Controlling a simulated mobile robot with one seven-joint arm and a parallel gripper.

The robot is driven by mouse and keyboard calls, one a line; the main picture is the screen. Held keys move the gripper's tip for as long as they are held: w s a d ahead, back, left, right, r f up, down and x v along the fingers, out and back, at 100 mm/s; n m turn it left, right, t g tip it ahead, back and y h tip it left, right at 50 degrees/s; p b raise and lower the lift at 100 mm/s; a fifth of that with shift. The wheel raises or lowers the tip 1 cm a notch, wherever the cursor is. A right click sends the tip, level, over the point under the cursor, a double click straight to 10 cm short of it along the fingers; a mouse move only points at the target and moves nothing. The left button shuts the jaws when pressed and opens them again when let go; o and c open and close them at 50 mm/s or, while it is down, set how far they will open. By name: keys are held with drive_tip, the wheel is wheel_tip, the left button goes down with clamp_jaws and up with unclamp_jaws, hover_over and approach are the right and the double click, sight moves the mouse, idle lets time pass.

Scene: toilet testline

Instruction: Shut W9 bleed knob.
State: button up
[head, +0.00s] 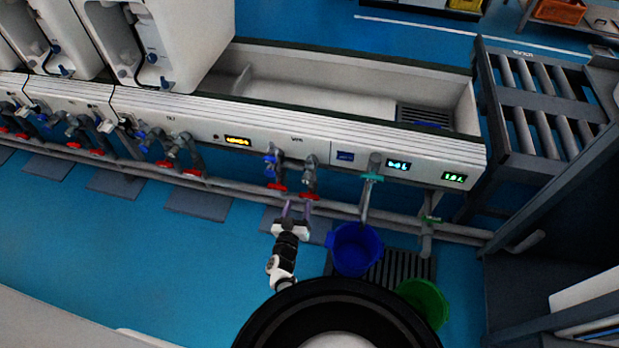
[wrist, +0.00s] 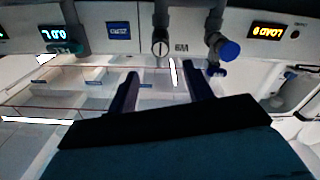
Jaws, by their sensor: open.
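The W9 label (head: 297,139) is on the white panel front; it shows upside down in the wrist view (wrist: 181,48). Beside it are a valve with a blue knob (head: 270,158) and a grey valve (head: 310,162), each with a red piece below. In the wrist view the blue knob (wrist: 229,49) is right of the label and a round pale knob with a dark line (wrist: 160,47) is left of it. No visible marking says which is the bleed knob. My gripper (head: 296,209) is open and empty, just in front of the valves, its fingers (wrist: 163,82) apart and not around either knob.
A blue bucket (head: 355,250) and a green bucket (head: 425,301) stand to the right by a floor grate. A grey pipe (head: 340,207) runs low along the bench. More valves (head: 180,150) line the left.

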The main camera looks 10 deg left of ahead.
sight(305, 182)
drive_tip(key=w+b, duration=0.4)
drive_tip(key=w, duration=0.6)
drive_tip(key=shift+w+f, duration=0.1)
drive_tip(key=shift+f, duration=0.05)
drive_tip(key=shift+w+b, duration=0.3)
drive_tip(key=shift+w, duration=0.4)
drive_tip(key=shift+r, duration=0.2)
drive_tip(key=shift+c, duration=0.3)
drive_tip(key=c, duration=0.9)
